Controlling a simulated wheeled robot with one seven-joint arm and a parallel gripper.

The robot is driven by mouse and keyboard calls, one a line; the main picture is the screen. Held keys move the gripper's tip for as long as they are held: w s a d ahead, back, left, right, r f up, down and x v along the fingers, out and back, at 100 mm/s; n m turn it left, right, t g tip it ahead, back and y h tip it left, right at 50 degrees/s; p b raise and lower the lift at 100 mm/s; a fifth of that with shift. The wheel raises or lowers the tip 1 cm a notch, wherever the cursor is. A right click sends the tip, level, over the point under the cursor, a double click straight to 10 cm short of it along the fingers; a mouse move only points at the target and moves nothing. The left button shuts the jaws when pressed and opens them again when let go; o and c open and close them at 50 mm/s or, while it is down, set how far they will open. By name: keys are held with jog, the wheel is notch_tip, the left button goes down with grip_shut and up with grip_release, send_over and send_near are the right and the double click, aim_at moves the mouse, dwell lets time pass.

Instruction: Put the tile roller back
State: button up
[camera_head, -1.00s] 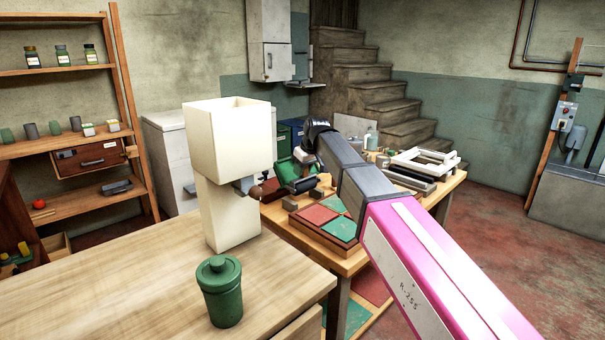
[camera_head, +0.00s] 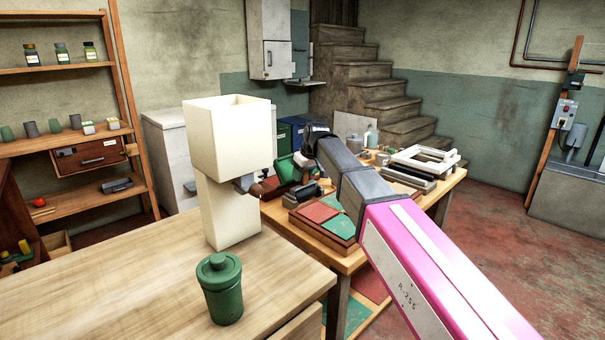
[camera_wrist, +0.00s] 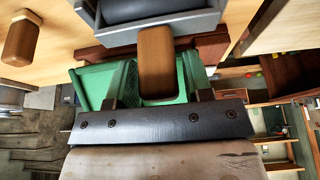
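The tile roller (camera_wrist: 160,25) looks to be the grey frame with a dark cylinder at the top of the wrist view, its wooden handle (camera_wrist: 156,62) pointing toward my gripper. My gripper (camera_wrist: 157,96) has its two dark fingers apart, one on each side of the handle's near end, with a gap on both sides. A green box-like thing (camera_wrist: 98,82) lies beyond the fingers, behind the handle. In the head view my wrist (camera_head: 314,136) is over the back left of the low worktable (camera_head: 350,262); there the roller is hard to pick out.
A cream stand with a square top (camera_head: 228,140) and a green lidded jar (camera_head: 220,290) stand on the near bench (camera_head: 120,300). Red and green tiles (camera_head: 330,216) lie on the worktable, with a white frame (camera_head: 425,160) at its right. A second wooden handle (camera_wrist: 22,40) shows at the wrist view's left.

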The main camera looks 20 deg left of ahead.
jog(key=shift+o, duration=0.5)
jog(key=shift+r, duration=0.25)
jog(key=v, duration=1.2)
jog(key=shift+r, duration=0.35)
jog(key=shift+s, duration=0.15)
